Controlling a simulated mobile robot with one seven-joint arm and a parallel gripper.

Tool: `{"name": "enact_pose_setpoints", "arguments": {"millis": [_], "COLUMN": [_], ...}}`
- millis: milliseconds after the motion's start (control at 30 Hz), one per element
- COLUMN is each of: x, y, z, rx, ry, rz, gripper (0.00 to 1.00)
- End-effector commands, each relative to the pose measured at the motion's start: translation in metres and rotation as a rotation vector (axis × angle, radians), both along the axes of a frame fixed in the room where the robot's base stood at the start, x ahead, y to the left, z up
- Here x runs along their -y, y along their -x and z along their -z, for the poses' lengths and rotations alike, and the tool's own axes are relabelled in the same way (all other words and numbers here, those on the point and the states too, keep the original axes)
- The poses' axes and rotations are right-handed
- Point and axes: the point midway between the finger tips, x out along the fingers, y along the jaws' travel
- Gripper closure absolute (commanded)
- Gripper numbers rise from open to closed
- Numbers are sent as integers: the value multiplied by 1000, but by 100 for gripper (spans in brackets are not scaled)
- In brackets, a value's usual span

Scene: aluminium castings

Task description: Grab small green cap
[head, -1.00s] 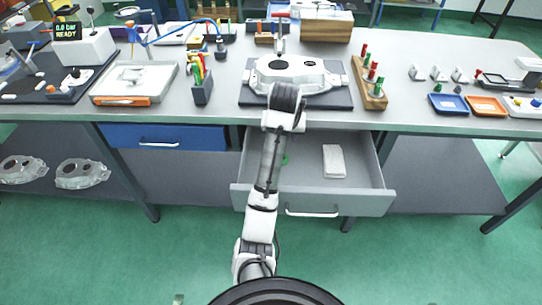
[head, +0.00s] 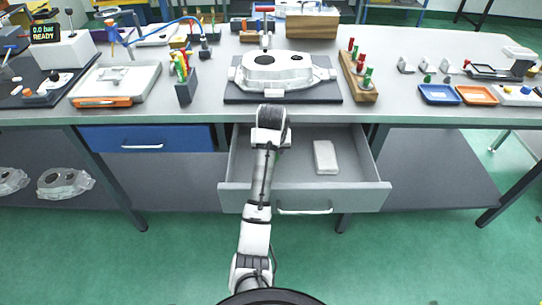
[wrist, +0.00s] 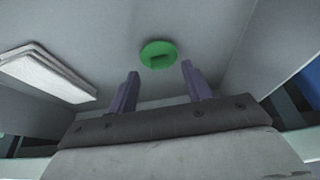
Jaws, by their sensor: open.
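The small green cap (wrist: 158,55) lies on the floor of the open grey drawer (head: 350,192). In the wrist view it is a flat green disc with a darker slot-like mark, just beyond and between my fingertips. My gripper (wrist: 158,82) is open and empty, its two purple fingers apart and pointing toward the cap. They do not appear to touch it. In the head view my arm reaches down into the drawer and hides the gripper; only a speck of green may show beside the wrist.
A white block (head: 325,157) lies in the drawer to the right; it also shows in the wrist view (wrist: 48,70). Drawer walls surround the gripper. The bench top (head: 210,108) overhangs behind, with a casting (head: 282,71) on a dark mat and a wooden rack (head: 358,85).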

Motion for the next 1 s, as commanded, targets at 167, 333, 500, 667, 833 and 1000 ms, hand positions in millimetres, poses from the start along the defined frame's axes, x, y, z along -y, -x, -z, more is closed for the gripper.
{"name": "enact_pose_setpoints", "arguments": {"millis": [167,333,500,667,833,1000], "x": [-1,0,0,0,0,0], "y": [-7,-8,-8,-8,-8,-8], "z": [18,20,20,20,20,20], "rx": [-1,1,1,1,1,1], "ry": [0,0,0,0,0,0], "rz": [-1,-1,-1,0,0,-1], "gripper": [51,51,61,82,98,98]}}
